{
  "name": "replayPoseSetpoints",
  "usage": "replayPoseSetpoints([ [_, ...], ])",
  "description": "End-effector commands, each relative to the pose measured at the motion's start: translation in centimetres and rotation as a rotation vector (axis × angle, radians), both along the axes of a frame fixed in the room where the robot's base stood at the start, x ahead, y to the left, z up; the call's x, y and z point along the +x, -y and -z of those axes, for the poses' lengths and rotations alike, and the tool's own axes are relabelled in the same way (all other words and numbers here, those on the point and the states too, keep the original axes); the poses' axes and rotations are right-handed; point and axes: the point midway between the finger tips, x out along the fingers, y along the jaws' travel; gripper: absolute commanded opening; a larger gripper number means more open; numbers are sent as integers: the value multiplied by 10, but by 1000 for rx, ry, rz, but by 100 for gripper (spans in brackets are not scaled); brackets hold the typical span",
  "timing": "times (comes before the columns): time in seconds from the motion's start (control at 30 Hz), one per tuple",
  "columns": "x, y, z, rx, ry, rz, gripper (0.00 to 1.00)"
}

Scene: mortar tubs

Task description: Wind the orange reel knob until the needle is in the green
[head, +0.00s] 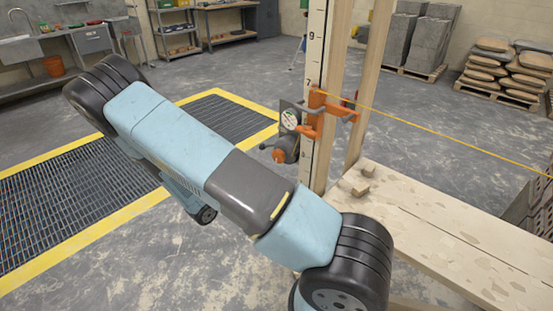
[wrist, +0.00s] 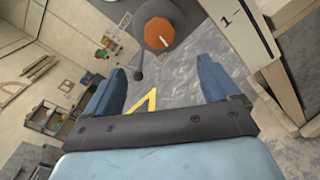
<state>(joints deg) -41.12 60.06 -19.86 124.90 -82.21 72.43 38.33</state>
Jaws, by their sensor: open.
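The orange reel knob (head: 279,156) is on the front of a dark grey reel fixed to the upright post. In the wrist view the knob (wrist: 158,33) is a faceted orange disc on the round grey reel, ahead of my gripper (wrist: 161,72). The gripper's two blue fingers are wide apart with nothing between them, and the knob lies beyond their tips, apart from them. A small dark lever with a ball end (wrist: 138,75) hangs beside the reel. The round white gauge (head: 290,119) sits above the reel; its needle is too small to read. The head view does not clearly show my gripper.
A numbered white staff (head: 315,50) runs up the wooden post. An orange bracket (head: 330,107) holds a yellow line (head: 440,136) running right. A plank bench (head: 450,225) stands at lower right. A yellow-edged floor grate (head: 75,200) is at left.

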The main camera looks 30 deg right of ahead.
Motion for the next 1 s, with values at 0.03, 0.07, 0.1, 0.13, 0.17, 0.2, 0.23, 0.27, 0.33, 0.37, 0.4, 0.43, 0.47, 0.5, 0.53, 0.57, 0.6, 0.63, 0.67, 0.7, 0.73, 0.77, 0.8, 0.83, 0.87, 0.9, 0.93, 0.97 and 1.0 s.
replayPoseSetpoints([
  [0.03, 0, 1, 0, -32, -76, -1, 88],
  [0.07, 0, 1, 0, -53, -125, -1, 88],
  [0.1, 0, 1, 0, -80, -192, -1, 88],
  [0.13, 0, 2, 0, -99, -239, -1, 88],
  [0.17, 0, 2, 0, -119, -285, -2, 88],
  [0.2, 0, 3, 0, -143, -342, -1, 88],
  [0.23, 0, 3, 0, -160, -383, -2, 88],
  [0.27, 0, 3, 0, -176, -420, -2, 88],
  [0.33, 1, 4, 0, -206, -492, -2, 88],
  [0.37, 1, 4, 0, -217, -516, -2, 88],
  [0.4, 1, 4, -1, -228, -544, -2, 88],
  [0.43, 1, 4, 0, -234, -560, -2, 88],
  [0.47, 1, 4, -1, -240, -574, -2, 88],
  [0.5, 1, 5, 0, -245, -586, -2, 88],
  [0.53, 1, 5, 0, -248, -592, -2, 88],
  [0.57, 2, 6, 0, -250, -596, -1, 88],
  [0.6, 2, 9, 0, -251, -599, -1, 88],
  [0.63, 3, 11, 0, -251, -600, -1, 88],
  [0.67, 4, 13, 0, -251, -599, -1, 88],
  [0.7, 6, 18, 0, -250, -598, 1, 88],
  [0.73, 7, 22, 0, -250, -598, 1, 88],
  [0.77, 9, 26, 0, -250, -598, 1, 88],
  [0.8, 11, 32, 0, -250, -598, 1, 88],
  [0.83, 13, 36, 0, -250, -597, 1, 88],
  [0.87, 15, 41, 0, -250, -597, 1, 88],
  [0.9, 18, 48, 0, -250, -598, 1, 88],
  [0.93, 20, 53, 0, -250, -597, 1, 88],
  [0.97, 22, 58, -1, -250, -597, 1, 88],
  [1.0, 25, 64, 0, -250, -597, 1, 88],
])
